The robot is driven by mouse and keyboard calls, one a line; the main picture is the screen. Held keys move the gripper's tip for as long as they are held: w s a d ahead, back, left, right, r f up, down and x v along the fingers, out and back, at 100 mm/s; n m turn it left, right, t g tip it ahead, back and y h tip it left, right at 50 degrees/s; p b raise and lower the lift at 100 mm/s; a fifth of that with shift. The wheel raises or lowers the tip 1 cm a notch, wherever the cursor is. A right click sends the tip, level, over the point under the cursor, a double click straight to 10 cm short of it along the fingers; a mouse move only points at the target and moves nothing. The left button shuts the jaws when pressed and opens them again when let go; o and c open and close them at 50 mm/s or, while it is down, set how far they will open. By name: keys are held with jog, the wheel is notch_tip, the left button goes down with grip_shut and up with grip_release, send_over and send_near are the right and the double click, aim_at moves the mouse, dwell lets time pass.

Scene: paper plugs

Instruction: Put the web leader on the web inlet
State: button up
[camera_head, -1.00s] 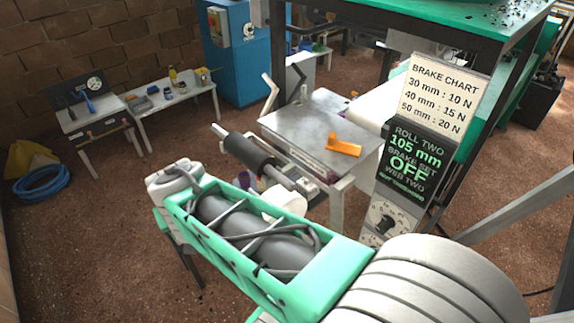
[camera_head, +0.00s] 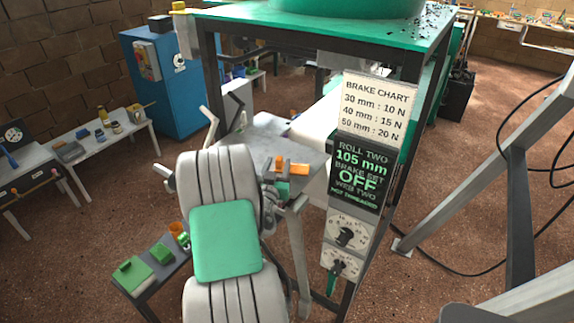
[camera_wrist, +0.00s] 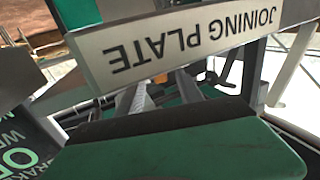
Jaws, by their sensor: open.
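An orange piece (camera_head: 292,168), which may be the web leader, lies at the front right of the grey metal table (camera_head: 262,132). The table's front edge, lettered JOINING PLATE, shows upside down and close up in the wrist view (camera_wrist: 185,42). My gripper (camera_head: 272,190) is open, at the table's front edge just below the orange piece. My arm hides most of it in the head view, and I see nothing held. I cannot make out the web inlet for certain. A white web (camera_head: 318,122) lies behind the table.
A dark panel (camera_head: 360,180) reads ROLL TWO 105 mm, BRAKE SET OFF, WEB TWO NOT THREADED, with dials (camera_head: 346,232) below. A brake chart (camera_head: 374,110) hangs above it. A green-topped frame (camera_head: 425,35) stands over the area. A low bench (camera_head: 150,285) is at lower left.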

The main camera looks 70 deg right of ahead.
aim_at(278, 161)
jog(key=p+x, duration=0.1)
jog(key=x, duration=0.2)
jog(key=shift+w+d+r, duration=0.1)
jog(key=shift+w, duration=0.05)
jog(key=shift+c, duration=0.5)
grip_shut()
